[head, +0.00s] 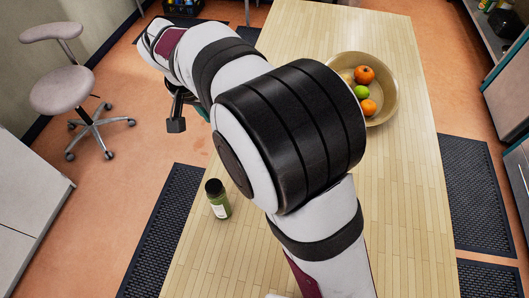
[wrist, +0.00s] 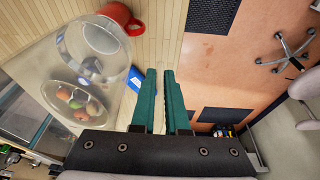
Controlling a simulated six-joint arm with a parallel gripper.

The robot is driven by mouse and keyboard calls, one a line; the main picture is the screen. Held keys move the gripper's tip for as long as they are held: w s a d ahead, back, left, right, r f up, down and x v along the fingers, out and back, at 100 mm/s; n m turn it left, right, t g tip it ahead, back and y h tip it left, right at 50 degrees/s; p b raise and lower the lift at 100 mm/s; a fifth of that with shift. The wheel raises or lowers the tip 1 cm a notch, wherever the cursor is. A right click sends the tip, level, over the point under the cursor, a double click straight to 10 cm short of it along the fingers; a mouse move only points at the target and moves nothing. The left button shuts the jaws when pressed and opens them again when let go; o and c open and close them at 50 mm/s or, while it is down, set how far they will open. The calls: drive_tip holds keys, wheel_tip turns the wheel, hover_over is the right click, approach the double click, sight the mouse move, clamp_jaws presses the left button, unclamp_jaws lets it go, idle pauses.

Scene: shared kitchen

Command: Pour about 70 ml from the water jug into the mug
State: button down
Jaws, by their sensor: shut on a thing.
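The clear water jug (wrist: 62,42) fills the left of the wrist view, beside my gripper's fingers, and I see other things through its wall. My gripper (wrist: 168,76) has its two green fingers close together and is shut on the jug; the exact place of the grip is hard to see. The water level is not clear. The red mug (wrist: 122,16) is at the top of the wrist view, just beyond the jug and apart from the fingers. In the head view my arm hides the jug, the mug and most of the gripper.
A bowl (head: 391,93) with oranges and a green fruit stands at the far right of the wooden table (head: 405,200). A green bottle (head: 218,202) with a dark cap stands near the left edge. A small blue thing (wrist: 136,80) lies by the jug. The table's right side is clear.

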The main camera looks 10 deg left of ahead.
drive_tip(key=s+a+n+y, duration=0.2)
drive_tip(key=s+a+n, duration=0.4)
drive_tip(key=s+a, duration=0.55)
wheel_tip(320, 180, down, 13)
drive_tip(key=w+d+r+m+g+y+p, duration=0.1)
drive_tip(key=d+r+y, duration=0.3)
drive_tip(key=r, duration=0.4)
drive_tip(key=w+d+r+m+g+y+p, duration=0.1)
drive_tip(key=w+d+r+g+y+p, duration=0.1)
drive_tip(key=r+y, duration=0.4)
drive_tip(key=shift+w+d+r+g, duration=0.55)
drive_tip(key=shift+d+r+g, duration=0.35)
drive_tip(key=shift+d+r, duration=0.15)
drive_tip(key=shift+w+d+r+y+p, duration=0.25)
drive_tip(key=shift+w+d+y+p, duration=0.2)
drive_tip(key=shift+d+y+p, duration=0.5)
drive_tip(key=shift+w+m+g+p, duration=0.1)
drive_tip(key=shift+m+g+p, duration=0.25)
drive_tip(key=shift+p, duration=1.05)
drive_tip(key=shift+w+d+y, duration=0.15)
drive_tip(key=shift+d+y, duration=0.1)
drive_tip(key=shift+d, duration=0.05)
idle(0.7)
